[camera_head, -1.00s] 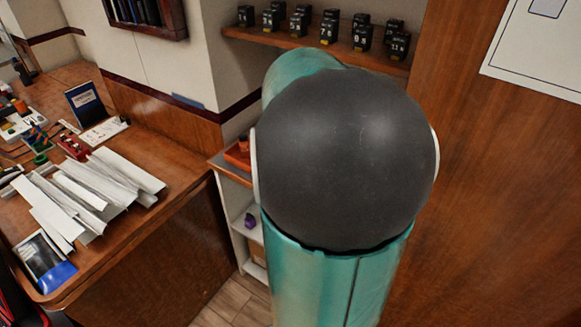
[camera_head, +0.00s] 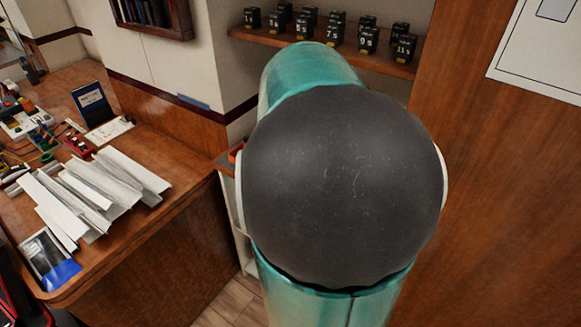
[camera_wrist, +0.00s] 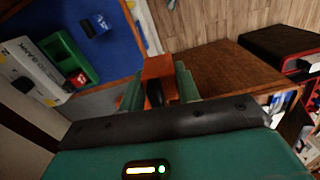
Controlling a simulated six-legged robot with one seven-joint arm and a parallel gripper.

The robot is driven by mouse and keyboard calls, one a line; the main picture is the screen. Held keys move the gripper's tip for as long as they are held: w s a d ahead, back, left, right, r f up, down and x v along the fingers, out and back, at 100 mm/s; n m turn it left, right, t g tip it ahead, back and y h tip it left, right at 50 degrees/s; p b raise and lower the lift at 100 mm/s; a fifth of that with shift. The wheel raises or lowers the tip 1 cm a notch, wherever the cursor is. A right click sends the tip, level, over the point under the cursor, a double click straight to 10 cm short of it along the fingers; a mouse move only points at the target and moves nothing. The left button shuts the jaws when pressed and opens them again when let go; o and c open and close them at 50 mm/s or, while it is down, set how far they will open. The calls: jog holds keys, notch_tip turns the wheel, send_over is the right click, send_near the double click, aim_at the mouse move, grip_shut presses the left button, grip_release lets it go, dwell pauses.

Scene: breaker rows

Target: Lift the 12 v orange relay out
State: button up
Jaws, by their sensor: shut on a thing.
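In the wrist view my gripper (camera_wrist: 158,90) has its two green fingers on either side of an orange piece with a dark part, which I take to be the orange relay (camera_wrist: 158,67). The gripper is shut on it. Any voltage marking is not readable, and whether the relay is clear of what is below it cannot be told. In the head view my own arm hides the gripper. A sliver of orange (camera_head: 235,152) shows at the arm's left edge; I cannot tell what it belongs to.
Several black numbered blocks (camera_head: 332,28) stand on a wooden shelf (camera_head: 290,42) behind my arm. In the wrist view, a green tray (camera_wrist: 68,55) and a black case (camera_wrist: 280,45) flank the fingers.

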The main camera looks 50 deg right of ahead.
jog(key=shift+r, duration=0.9)
